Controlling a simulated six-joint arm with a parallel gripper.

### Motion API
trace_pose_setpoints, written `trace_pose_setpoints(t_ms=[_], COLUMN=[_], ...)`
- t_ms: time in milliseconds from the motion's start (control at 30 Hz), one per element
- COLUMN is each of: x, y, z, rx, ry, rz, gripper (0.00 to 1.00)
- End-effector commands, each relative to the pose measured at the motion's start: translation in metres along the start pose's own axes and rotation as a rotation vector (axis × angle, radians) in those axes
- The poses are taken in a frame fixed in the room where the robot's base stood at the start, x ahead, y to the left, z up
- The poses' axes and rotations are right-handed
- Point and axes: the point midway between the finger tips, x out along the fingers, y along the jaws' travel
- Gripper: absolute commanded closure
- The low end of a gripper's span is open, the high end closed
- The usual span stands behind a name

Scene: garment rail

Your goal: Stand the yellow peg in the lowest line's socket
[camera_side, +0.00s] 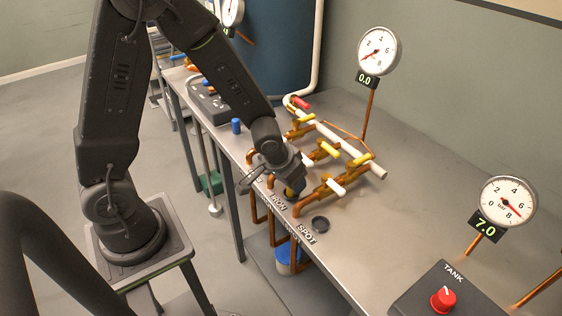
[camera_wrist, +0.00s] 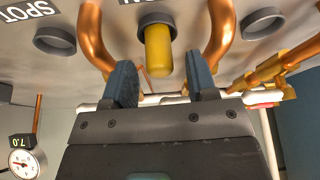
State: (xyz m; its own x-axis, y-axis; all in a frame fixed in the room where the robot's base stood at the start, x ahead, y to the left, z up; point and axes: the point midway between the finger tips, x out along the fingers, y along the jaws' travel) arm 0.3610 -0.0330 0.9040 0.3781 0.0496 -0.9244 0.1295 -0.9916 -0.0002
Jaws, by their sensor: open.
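The yellow peg (camera_wrist: 158,48) stands in the middle socket (camera_wrist: 157,19) in the wrist view. Another empty socket (camera_wrist: 263,21) is at the right there. My arm hides part of the socket row in the side view.
Copper pipes (camera_side: 318,196) with yellow and white valve handles stand close beside the sockets. A gauge reads 0.0 (camera_side: 378,50) and another reads 7.0 (camera_side: 508,203). A TANK box with a red knob (camera_side: 443,299) is at the front right. A blue peg (camera_side: 236,126) stands farther back.

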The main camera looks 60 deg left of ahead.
Motion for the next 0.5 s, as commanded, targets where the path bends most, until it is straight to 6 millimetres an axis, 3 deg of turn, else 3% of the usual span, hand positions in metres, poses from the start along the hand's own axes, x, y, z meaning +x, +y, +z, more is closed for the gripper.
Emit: trace_pose_setpoints(t_ms=[500], x=[-0.087], y=[0.0], z=[-0.001], rx=[0.0], ry=[0.004], rz=[0.002], gripper=[0.47])
